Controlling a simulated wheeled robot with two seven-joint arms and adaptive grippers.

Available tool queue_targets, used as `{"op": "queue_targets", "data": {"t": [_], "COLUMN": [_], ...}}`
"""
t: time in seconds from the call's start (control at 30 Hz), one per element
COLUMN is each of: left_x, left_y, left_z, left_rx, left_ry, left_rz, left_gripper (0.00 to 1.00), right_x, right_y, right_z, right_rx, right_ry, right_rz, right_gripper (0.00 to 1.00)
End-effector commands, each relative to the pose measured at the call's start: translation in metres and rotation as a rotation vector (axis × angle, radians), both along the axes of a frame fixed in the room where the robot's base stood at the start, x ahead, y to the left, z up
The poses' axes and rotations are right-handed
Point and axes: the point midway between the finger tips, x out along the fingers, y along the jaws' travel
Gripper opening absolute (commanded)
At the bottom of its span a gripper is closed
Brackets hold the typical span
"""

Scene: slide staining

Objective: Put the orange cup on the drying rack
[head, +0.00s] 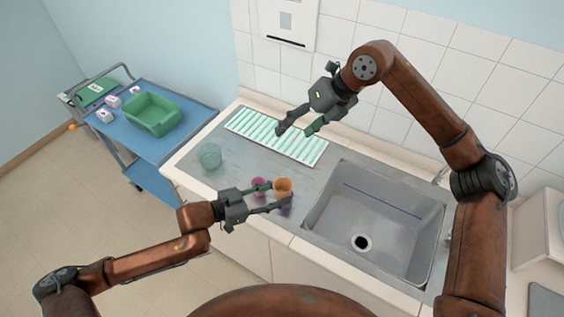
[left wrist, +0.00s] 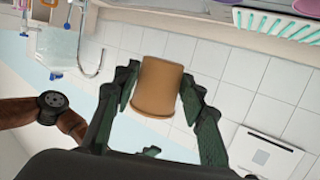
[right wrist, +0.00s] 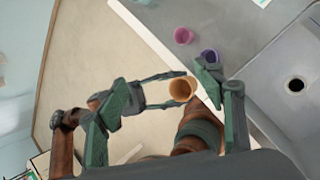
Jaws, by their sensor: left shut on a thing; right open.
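The orange cup (head: 283,185) is held between the fingers of my left gripper (head: 271,197), near the counter's front edge. The cup also fills the gap between the fingers in the left wrist view (left wrist: 158,88) and shows its open mouth in the right wrist view (right wrist: 181,90). The drying rack (head: 310,151), white with green slats, lies along the back of the counter, away from the cup. Part of it shows in the left wrist view (left wrist: 295,27). My right gripper (head: 294,131) is open and empty, in front of the rack in the head view, hiding part of it.
A pink cup (head: 258,184) and a purple cup (head: 287,203) are close to the held cup; my left gripper partly hides them. A green glass beaker (head: 209,156) stands at the counter's left. The sink (head: 340,237) is to the right. A blue cart (head: 166,149) carries a green bin (head: 152,126).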

Motion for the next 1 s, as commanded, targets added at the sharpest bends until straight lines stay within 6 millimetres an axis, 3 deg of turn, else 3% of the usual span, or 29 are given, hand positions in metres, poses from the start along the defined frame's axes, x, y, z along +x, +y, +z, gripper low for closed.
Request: {"op": "queue_targets", "data": {"t": [0.03,0.1,0.23,0.4,0.67,1.0], "left_x": [0.0,0.0,0.0,0.0,0.0,0.0], "left_y": [0.0,0.0,0.0,0.0,0.0,0.0], "left_z": [0.0,0.0,0.0,0.0,0.0,0.0], "left_rx": [0.0,0.0,0.0,0.0,0.0,0.0], "left_ry": [0.0,0.0,0.0,0.0,0.0,0.0], "left_rz": [0.0,0.0,0.0,0.0,0.001,0.0], "left_gripper": [0.27,0.27,0.27,0.27,0.27,0.27], "right_x": [-0.012,-0.026,-0.045,-0.056,-0.059,-0.059], "right_y": [0.018,0.03,0.039,0.039,0.038,0.038], "right_z": [-0.013,-0.032,-0.056,-0.069,-0.093,-0.155], "right_rx": [-0.085,-0.201,-0.384,-0.522,-0.553,-0.55], "right_ry": [0.038,0.084,0.135,0.154,0.162,0.162], "right_rz": [0.022,0.031,0.025,0.006,0.001,0.003], "right_gripper": [0.62,0.62,0.62,0.62,0.62,0.62]}}
